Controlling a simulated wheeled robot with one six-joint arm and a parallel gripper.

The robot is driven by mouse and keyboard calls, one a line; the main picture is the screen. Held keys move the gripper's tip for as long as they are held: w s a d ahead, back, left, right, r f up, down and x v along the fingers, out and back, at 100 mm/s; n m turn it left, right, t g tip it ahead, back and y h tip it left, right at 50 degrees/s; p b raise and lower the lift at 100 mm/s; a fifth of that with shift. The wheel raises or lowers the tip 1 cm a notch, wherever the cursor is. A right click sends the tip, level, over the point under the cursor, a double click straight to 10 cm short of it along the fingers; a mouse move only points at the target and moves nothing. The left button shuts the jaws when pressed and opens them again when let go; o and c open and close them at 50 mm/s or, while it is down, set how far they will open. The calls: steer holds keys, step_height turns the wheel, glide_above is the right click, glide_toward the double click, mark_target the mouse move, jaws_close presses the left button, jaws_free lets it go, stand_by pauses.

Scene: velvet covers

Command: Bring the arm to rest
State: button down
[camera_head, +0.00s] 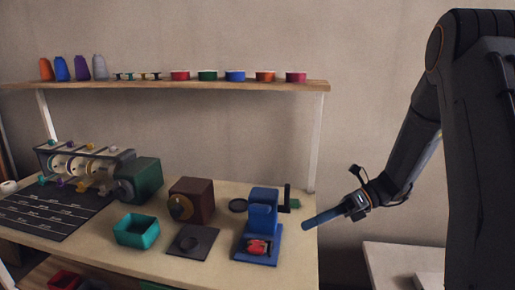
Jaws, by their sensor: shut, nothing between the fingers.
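My dark arm comes in from the right side of the head view. My gripper (322,218) points left and a little down, with its blue fingers closed together and nothing between them. It is in front of the wall, by the right end of the workbench (305,262), to the right of the blue stand. From this view I cannot tell its height above the bench top. It appears apart from everything on the bench.
The blue stand (263,208) with a red piece at its base is the nearest object. A brown box (192,200), teal tray (121,232), green machine (140,180) and black mat (45,212) lie further left. A shelf (200,88) with spools spans above. A pale low surface (400,255) is at right.

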steer(key=s+d+n+t+h, duration=0.2)
steer(key=s+n+h, duration=1.1)
steer(key=n, duration=1.3)
steer(key=shift+s+f+t, duration=0.3)
steer(key=shift+s+f, duration=0.05)
steer(key=shift+s, duration=0.9)
